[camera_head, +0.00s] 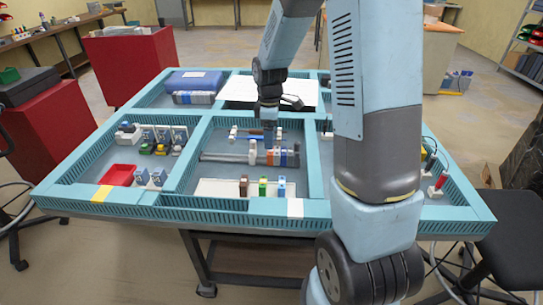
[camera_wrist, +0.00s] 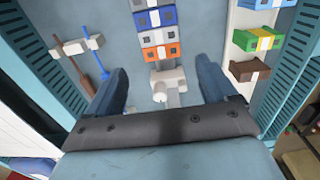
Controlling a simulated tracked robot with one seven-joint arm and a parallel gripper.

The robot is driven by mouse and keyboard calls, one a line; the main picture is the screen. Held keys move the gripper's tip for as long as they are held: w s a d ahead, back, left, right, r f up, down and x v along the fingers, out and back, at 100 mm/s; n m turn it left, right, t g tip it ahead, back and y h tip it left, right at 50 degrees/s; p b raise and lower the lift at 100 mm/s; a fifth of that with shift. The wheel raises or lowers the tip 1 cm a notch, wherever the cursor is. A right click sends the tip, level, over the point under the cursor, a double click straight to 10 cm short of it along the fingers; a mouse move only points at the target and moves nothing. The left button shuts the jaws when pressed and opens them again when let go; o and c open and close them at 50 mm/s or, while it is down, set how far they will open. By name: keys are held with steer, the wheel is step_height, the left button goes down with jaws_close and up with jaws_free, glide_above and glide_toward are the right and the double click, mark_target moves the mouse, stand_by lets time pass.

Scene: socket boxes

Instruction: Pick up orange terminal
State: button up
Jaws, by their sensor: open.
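The orange terminal (camera_wrist: 161,53) sits in a row of terminals on the rail in the wrist view, at the near end of the blue and grey ones. It also shows small in the head view (camera_head: 283,158), in the middle compartment. My gripper (camera_wrist: 161,84) is open and empty, with its dark blue fingers spread wide to either side of the row's near end. White pieces (camera_wrist: 168,79) lie between the fingers, just nearer than the orange terminal.
A white strip with blue, green-yellow (camera_wrist: 257,40) and brown (camera_wrist: 249,70) terminals lies to the right in the wrist view. A white holder with screwdrivers (camera_wrist: 78,46) is at the left. Slotted teal walls (camera_head: 190,155) bound the compartment. A red tray (camera_head: 118,175) sits in the left compartment.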

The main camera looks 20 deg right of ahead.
mark_target(269, 153)
steer(key=shift+s+a+f, duration=0.1)
steer(key=shift+f, duration=1.8)
steer(key=shift+s+a+f, duration=0.1)
steer(key=shift+f, duration=1.75)
steer(key=c, duration=1.2)
